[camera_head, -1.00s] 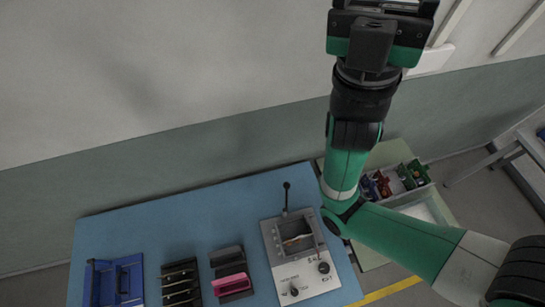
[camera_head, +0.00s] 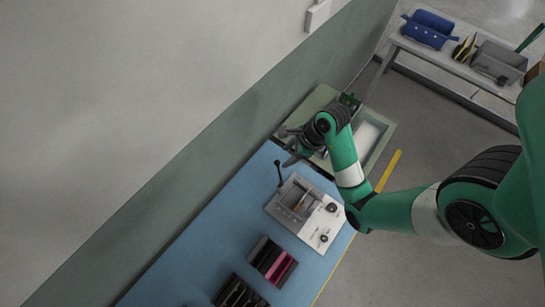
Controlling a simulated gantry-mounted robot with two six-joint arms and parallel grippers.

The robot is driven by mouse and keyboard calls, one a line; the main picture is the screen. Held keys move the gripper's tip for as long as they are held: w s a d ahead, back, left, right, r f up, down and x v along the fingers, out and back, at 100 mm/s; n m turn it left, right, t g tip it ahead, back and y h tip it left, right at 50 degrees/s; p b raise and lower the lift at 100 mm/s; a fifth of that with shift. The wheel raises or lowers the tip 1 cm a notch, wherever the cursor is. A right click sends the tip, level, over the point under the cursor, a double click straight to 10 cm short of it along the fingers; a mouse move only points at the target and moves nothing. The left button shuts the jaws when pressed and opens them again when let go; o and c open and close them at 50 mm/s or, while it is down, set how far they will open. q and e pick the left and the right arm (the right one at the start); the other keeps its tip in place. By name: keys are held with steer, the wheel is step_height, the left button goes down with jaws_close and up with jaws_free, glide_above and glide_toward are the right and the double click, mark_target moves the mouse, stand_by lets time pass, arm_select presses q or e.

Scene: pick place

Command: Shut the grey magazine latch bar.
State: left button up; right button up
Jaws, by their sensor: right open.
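My right gripper (camera_head: 288,147) is open and empty, over the far corner of the blue table, beside the green-topped stand. A grey-white device (camera_head: 322,226) lies on the blue table, nearer than the gripper, with a recessed window and dark round knobs. A black ball-topped lever (camera_head: 278,170) stands at its far left edge, close to the gripper but apart from it. I cannot make out the grey magazine latch bar for certain at this size, nor whether it is open or shut. My left gripper is out of view.
A dark holder with a pink block (camera_head: 282,269) and a black slotted rack (camera_head: 237,294) lie farther down the blue table (camera_head: 205,243). A green-topped stand (camera_head: 321,98) with a pale tray adjoins it.

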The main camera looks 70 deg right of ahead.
mark_target(275, 164)
steer(key=b+x, duration=0.9)
steer(key=shift+f, duration=0.25)
steer(key=shift+w+f, duration=0.2)
steer(key=shift+f, duration=0.05)
steer(key=shift+w+a+f, duration=0.1)
steer(key=shift+w+f, duration=0.2)
steer(key=shift+f, duration=0.25)
jaws_close()
stand_by(0.3)
